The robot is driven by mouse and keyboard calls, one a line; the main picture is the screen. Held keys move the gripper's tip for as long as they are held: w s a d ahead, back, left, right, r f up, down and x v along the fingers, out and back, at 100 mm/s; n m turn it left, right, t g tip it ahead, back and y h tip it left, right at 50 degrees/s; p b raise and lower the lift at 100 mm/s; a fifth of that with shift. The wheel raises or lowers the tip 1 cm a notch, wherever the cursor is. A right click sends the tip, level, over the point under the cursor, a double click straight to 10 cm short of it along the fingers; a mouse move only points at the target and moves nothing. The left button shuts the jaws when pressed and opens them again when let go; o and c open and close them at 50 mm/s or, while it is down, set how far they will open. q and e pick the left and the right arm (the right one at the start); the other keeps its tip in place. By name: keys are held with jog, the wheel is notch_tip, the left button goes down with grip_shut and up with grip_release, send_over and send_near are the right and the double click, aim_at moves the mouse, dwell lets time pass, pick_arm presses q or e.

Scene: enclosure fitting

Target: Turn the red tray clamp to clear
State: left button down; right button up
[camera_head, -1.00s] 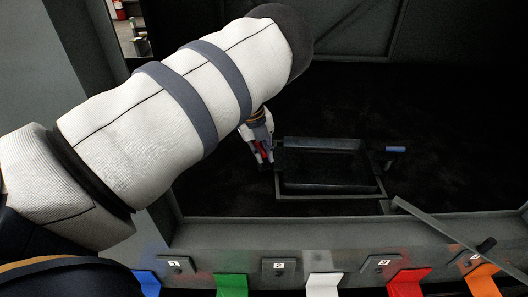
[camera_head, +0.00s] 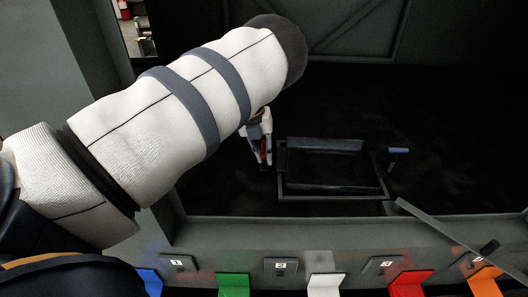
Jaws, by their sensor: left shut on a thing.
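My left arm comes in from the left and covers much of the upper left. My left gripper (camera_head: 262,158) points down inside the dark enclosure, at the left edge of the black tray frame (camera_head: 333,197). It is shut on the red clamp (camera_head: 264,146), of which only a small red part shows between the fingers. The rest of the clamp is hidden by the gripper. A blue-handled clamp (camera_head: 398,150) stands at the right side of the tray, apart from the gripper. My right gripper is not in view.
The enclosure's front ledge (camera_head: 330,232) runs below the tray. Numbered plates and coloured tabs, blue, green (camera_head: 233,285), white (camera_head: 324,285), red (camera_head: 409,282) and orange (camera_head: 484,281), line it. A grey bar (camera_head: 450,234) slants across the right front. The dark floor right of the tray looks clear.

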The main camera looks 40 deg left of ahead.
pick_arm(q)
jog(key=shift+s+a+f, duration=0.15)
jog(key=shift+s+f, duration=0.05)
jog(key=shift+s, duration=0.1)
jog(key=c, duration=1.5)
grip_release()
jog(key=shift+a, duration=0.1)
jog(key=shift+w+r, duration=0.1)
jog(key=r, duration=0.4)
jog(key=s+a+r, duration=0.1)
jog(key=r, duration=0.6)
jog(key=shift+s+a+r, duration=0.25)
jog(key=shift+a+r, duration=0.1)
jog(key=shift+r, duration=0.05)
